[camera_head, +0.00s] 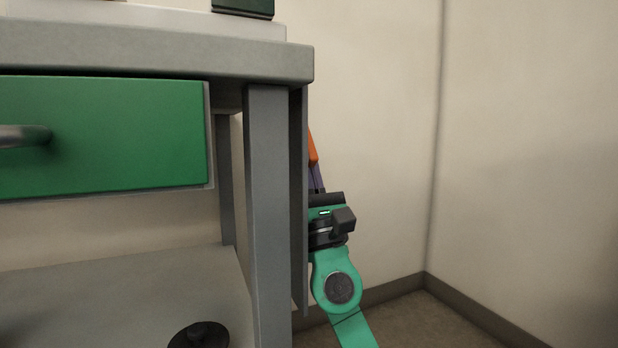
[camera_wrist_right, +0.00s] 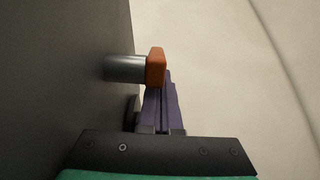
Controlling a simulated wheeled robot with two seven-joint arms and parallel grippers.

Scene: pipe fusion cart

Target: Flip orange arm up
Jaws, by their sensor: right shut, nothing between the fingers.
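The orange arm (camera_head: 312,148) shows in the head view as a narrow strip past the right edge of the cart, mostly hidden by the cart's leg. In the right wrist view its orange end (camera_wrist_right: 156,68) sits on a silver cylinder that sticks out from the grey side panel. My right gripper (camera_head: 318,180) is beside the cart's right side, just below the orange arm. In the right wrist view its purple fingers (camera_wrist_right: 164,90) are together, with the tips right at the orange end. I cannot tell whether they touch it. My left gripper is not in view.
The grey cart (camera_head: 160,50) has a green drawer (camera_head: 110,135) with a metal handle and a lower shelf (camera_head: 130,295). A dark green object (camera_head: 243,7) stands on top. To the right is free space up to the beige walls (camera_head: 530,150).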

